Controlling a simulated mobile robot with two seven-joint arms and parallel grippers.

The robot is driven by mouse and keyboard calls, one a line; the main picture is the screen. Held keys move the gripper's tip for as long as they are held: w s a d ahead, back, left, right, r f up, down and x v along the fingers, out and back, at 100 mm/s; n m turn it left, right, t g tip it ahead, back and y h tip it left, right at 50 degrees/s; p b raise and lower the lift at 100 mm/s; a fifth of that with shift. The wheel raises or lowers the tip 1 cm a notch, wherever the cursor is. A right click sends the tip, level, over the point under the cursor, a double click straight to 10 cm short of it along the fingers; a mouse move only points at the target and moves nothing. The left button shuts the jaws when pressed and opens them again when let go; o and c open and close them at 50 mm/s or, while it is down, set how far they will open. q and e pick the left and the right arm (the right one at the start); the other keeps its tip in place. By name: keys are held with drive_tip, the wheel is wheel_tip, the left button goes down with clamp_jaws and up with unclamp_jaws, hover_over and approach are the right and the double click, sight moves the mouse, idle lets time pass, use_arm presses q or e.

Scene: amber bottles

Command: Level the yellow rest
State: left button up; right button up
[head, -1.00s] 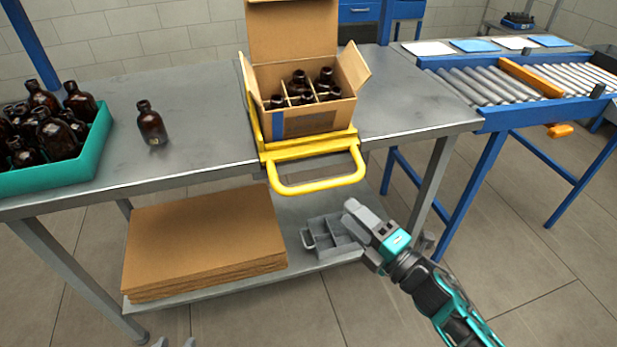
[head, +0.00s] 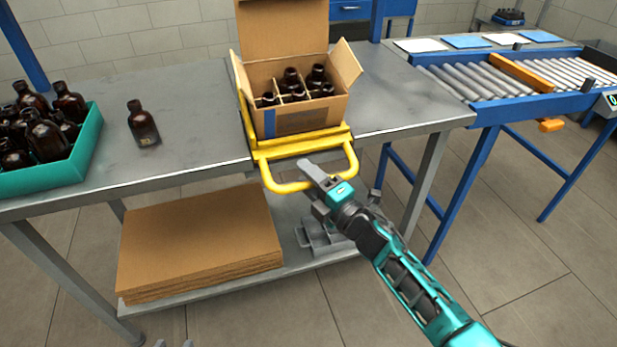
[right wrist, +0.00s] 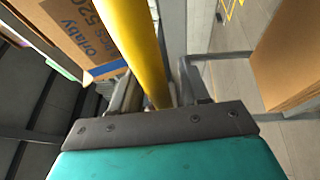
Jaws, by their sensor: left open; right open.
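The yellow rest (head: 300,150) holds an open cardboard box (head: 311,119) with dark bottles in dividers, at the front edge of the metal table. Its slope is hard to judge from here. Its yellow loop handle (head: 275,184) sticks out past the table edge. My right gripper (head: 309,183) is open at the handle's front bar, covering part of it. In the right wrist view the yellow bar (right wrist: 143,50) runs between the open fingers (right wrist: 155,92). Whether they touch it is unclear. Only the tips of my left gripper (head: 174,343) show at the bottom edge, open and empty.
A teal crate (head: 88,150) of amber bottles and one loose amber bottle (head: 143,125) stand on the table, left of the box. Flat cardboard (head: 200,240) and a grey divided tray (head: 322,238) lie on the lower shelf. A roller conveyor (head: 480,80) is at right.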

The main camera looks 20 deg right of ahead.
clamp_jaws()
idle(0.4)
use_arm(q)
drive_tip(key=r+p, duration=0.1)
drive_tip(key=p, duration=0.1)
drive_tip(key=a+r+p, duration=0.2)
drive_tip(key=p, duration=0.1)
drive_tip(key=shift+s+r+y+p, duration=0.15)
drive_tip(key=shift+s+y+p, duration=0.15)
drive_tip(key=shift+s+y, duration=0.1)
use_arm(e)
drive_tip(key=r, duration=0.1)
drive_tip(key=r+g, duration=0.1)
drive_tip(key=shift+s+r+h, duration=0.2)
drive_tip(key=shift+r+h, duration=0.1)
drive_tip(key=shift+h, duration=0.1)
use_arm(q)
drive_tip(key=shift+d, duration=0.15)
drive_tip(key=shift+d+r, duration=0.1)
drive_tip(key=shift+d, duration=0.05)
use_arm(e)
unclamp_jaws()
drive_tip(key=shift+f+m, duration=0.1)
drive_tip(key=shift+m, duration=0.2)
